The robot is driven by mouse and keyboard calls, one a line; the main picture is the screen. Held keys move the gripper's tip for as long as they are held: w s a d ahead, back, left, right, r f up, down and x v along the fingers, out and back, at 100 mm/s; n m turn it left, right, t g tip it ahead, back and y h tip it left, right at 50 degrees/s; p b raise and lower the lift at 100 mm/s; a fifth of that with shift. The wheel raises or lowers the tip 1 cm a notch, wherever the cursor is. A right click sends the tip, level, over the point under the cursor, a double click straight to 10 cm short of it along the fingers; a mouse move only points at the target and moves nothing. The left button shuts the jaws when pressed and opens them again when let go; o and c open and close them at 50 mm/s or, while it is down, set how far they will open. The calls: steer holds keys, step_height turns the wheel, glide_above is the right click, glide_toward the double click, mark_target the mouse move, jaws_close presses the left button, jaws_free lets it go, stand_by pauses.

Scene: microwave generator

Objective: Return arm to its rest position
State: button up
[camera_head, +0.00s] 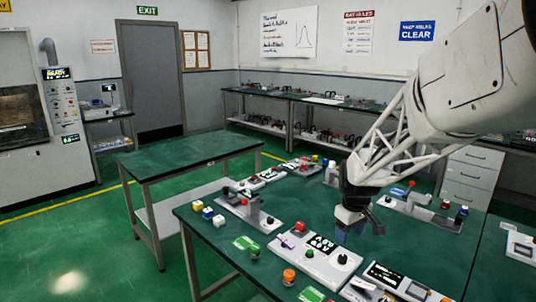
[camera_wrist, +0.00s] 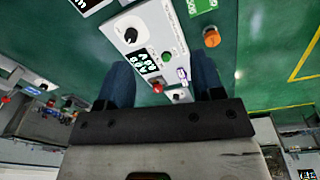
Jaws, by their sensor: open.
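My arm comes in from the upper right of the head view. My gripper (camera_head: 350,228) points down over the green-topped table (camera_head: 205,228), just behind a white control panel (camera_head: 322,268). In the wrist view my gripper (camera_wrist: 162,72) is open, with its two dark blue fingers apart and nothing held between them. The same control panel (camera_wrist: 172,28) lies beyond the fingers, with a display, a black knob and a red button. I cannot tell the exact height of the fingertips above the table.
An orange knob (camera_head: 289,276) stands near the table's front edge. Other panels and clamp-like devices (camera_head: 250,208) surround the gripper. A second white panel (camera_head: 400,284) is at the front right. An emptier table (camera_head: 190,157) stands to the left, with open green floor around it.

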steer(key=s+a+r+m, duration=0.1)
steer(key=s+r+m, duration=0.1)
steer(key=s, duration=0.9)
steer(key=s+a+r+m+t, duration=0.1)
steer(key=s+a+r+m, duration=0.1)
steer(key=s, duration=0.9)
steer(key=s+a+r+m, duration=0.2)
steer(key=s+r, duration=0.1)
steer(key=s, duration=0.8)
steer(key=shift+r+t, duration=0.3)
steer(key=shift+t, duration=0.1)
